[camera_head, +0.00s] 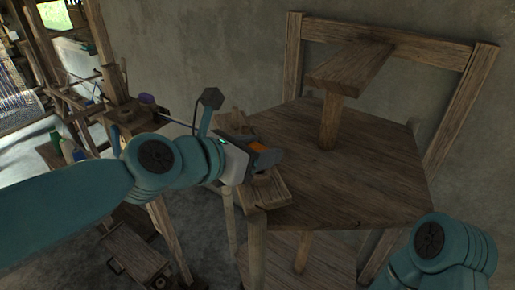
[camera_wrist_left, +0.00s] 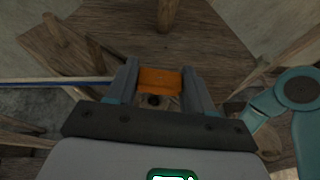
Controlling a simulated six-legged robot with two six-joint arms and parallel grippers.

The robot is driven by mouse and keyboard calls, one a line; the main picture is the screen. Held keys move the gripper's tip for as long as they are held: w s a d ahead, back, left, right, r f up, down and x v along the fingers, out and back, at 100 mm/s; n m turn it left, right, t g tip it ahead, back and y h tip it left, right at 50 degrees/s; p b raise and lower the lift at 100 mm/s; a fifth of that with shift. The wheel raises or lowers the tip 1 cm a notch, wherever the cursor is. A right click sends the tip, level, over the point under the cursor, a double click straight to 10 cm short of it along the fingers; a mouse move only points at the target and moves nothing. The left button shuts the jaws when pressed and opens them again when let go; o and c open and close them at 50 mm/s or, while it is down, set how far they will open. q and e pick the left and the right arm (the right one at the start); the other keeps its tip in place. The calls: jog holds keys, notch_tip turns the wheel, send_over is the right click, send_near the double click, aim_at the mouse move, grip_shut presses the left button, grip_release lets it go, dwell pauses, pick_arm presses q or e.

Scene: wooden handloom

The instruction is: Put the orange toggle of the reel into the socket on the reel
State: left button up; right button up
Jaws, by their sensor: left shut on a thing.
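The orange toggle (camera_head: 257,148) is held between the fingers of my left gripper (camera_head: 266,160), at the left edge of a wooden stand. In the left wrist view the toggle (camera_wrist_left: 160,80) spans the gap between the two fingers of the left gripper (camera_wrist_left: 160,84). A small dark round spot (camera_wrist_left: 154,101) shows just below the toggle there; I cannot tell whether it is the socket. A wooden block (camera_head: 268,189) lies under the gripper in the head view. My right arm shows at the lower right, but its gripper is out of view.
The wooden stand has a broad flat top (camera_head: 350,185), a post with a board (camera_head: 350,68) and a tall back frame (camera_head: 460,105). The right part of the top is clear. A loom frame (camera_head: 100,45) stands at the far left. A grey wall (camera_head: 215,45) is behind.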

pick_arm(q)
jog(key=shift+w+f, duration=0.15)
jog(key=shift+f, duration=0.15)
jog(key=shift+f+b, duration=0.5)
jog(key=shift+b, duration=0.2)
jog(key=shift+f, duration=0.15)
jog(key=shift+f+b, duration=0.6)
jog(key=shift+f, duration=0.05)
